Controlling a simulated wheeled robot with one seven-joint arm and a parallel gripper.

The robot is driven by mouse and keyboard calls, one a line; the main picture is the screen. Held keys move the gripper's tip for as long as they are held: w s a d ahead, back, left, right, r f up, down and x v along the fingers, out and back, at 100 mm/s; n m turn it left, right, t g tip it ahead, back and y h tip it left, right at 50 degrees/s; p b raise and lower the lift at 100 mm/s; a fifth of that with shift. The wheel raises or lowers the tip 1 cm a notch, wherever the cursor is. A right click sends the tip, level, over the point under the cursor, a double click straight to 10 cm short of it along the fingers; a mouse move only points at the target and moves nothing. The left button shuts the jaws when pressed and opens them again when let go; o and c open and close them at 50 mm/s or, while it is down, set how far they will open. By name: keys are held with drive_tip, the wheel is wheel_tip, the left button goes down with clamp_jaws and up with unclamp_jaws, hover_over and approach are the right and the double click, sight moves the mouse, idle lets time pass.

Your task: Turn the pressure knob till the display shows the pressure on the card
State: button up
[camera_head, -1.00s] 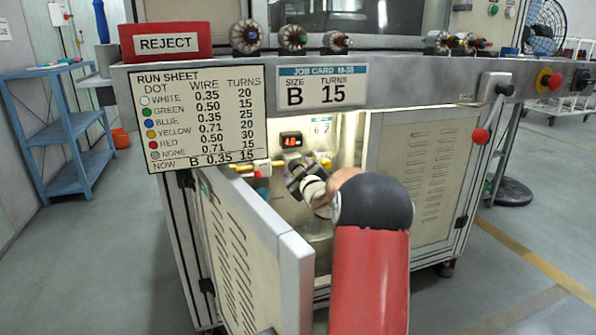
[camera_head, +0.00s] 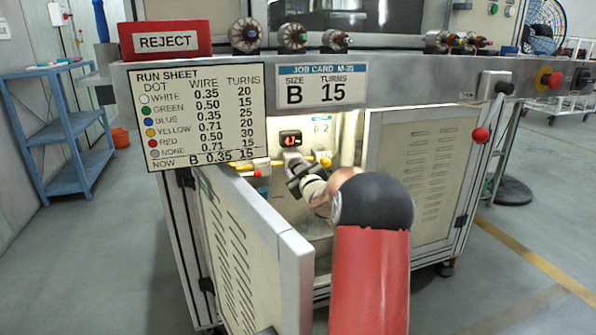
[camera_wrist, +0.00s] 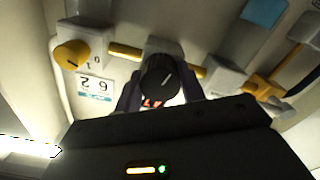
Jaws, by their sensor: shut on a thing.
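My gripper (camera_head: 297,170) reaches into the lit open cabinet. In the wrist view, my gripper (camera_wrist: 158,90) is shut on a black pressure knob (camera_wrist: 157,76) with a pale line on its face; in the head view the gripper hides this knob. The display (camera_head: 290,138), with red digits too small to read, is just above the gripper. The pressure card (camera_head: 320,127) is to the right of the display. The card also shows in the wrist view (camera_wrist: 94,86), turned over, with the digits 6 and 2.
A yellow knob (camera_wrist: 72,55) sits beside the black knob, with yellow pipe (camera_wrist: 125,51) between. The open cabinet door (camera_head: 255,250) is left of my arm and a closed panel (camera_head: 420,170) is right. The run sheet (camera_head: 208,115) and job card (camera_head: 322,86) hang above.

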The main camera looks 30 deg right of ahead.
drive_tip(key=m, duration=0.4)
drive_tip(key=shift+m+p, duration=0.4)
drive_tip(key=shift+m, duration=1.7)
drive_tip(key=o, duration=1)
drive_tip(key=shift+c, duration=0.2)
drive_tip(key=v, duration=0.8)
